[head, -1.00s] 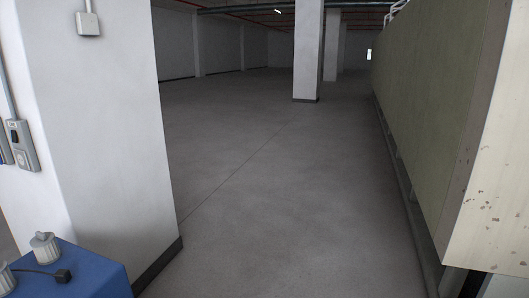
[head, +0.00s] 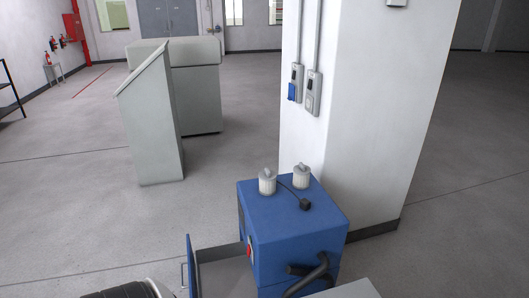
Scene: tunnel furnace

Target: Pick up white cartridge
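Two white cartridges stand upright on top of the blue cabinet (head: 318,213) in the head view. The left one (head: 267,183) is near the cabinet's left edge, and the right one (head: 301,177) is at the back, beside the pillar. Both have a ribbed body and a narrower grey top. A dark cable with a black plug (head: 304,204) lies on the cabinet top beside them. Neither of my grippers is in view, and nothing touches the cartridges.
An open blue-fronted drawer (head: 222,270) sticks out to the cabinet's left. A black hose or handle (head: 312,274) is on its front. A white pillar (head: 365,110) stands close behind.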

